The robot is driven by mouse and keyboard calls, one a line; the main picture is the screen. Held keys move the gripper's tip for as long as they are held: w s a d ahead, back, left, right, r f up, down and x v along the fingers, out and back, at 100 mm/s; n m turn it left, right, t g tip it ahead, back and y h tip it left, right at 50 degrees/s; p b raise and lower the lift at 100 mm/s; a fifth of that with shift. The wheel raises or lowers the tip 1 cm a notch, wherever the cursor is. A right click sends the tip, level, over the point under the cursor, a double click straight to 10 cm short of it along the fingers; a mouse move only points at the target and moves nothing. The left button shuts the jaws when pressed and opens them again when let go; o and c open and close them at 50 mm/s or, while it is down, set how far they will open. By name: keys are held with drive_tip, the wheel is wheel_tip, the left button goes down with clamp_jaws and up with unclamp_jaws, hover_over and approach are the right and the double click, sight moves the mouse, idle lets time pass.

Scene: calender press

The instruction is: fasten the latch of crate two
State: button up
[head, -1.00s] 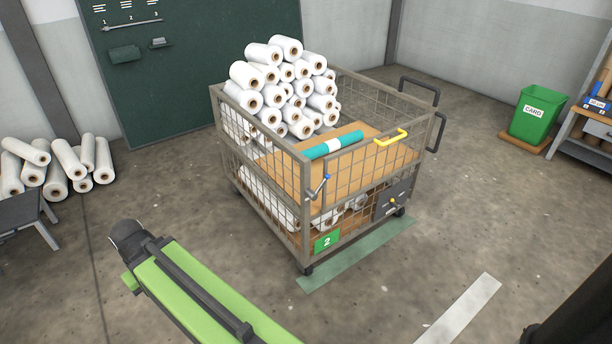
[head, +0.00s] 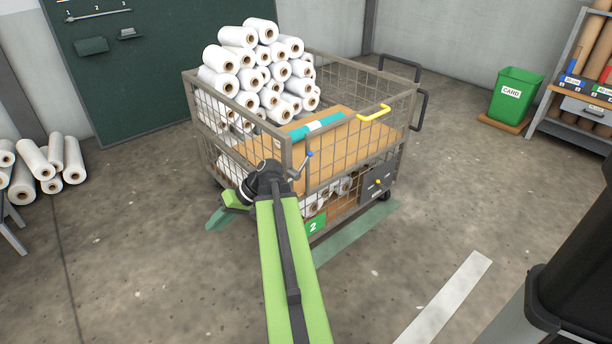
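Crate two is a grey wire-mesh cart (head: 240,137) in the middle of the head view, with a green "2" plate (head: 314,226) low on its front. A small metal lever with a blue tip (head: 309,154), which looks like the latch, is at the front left post, tilted up to the right. The front mesh gate with a yellow handle (head: 373,112) stands upright; I cannot tell whether the lever engages it. My green arm reaches up from the bottom, its dark joint overlapping the crate's front left corner just left of the lever.
More rolls (head: 45,165) lie left. A green bin (head: 514,95) and shelf stand right. Floor in front is clear.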

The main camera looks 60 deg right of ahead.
drive_tip(key=s+d+r+m+t+h+b, duration=0.1)
drive_tip(key=s+d+t+b, duration=0.1)
drive_tip(key=s+d, duration=0.35)
drive_tip(key=s+d+m+t+b, duration=0.1)
drive_tip(key=s+d+t, duration=0.2)
drive_tip(key=d, duration=0.5)
drive_tip(key=m+t+h+b, duration=0.2)
drive_tip(key=t+h+b, duration=0.2)
drive_tip(key=t+h, duration=0.2)
approach(305, 163)
drive_tip(key=w, duration=1)
drive_tip(key=shift+w+d+f, duration=0.2)
drive_tip(key=shift+d+f, duration=0.1)
drive_tip(key=shift+d, duration=0.1)
clamp_jaws()
drive_tip(key=shift+s, duration=0.1)
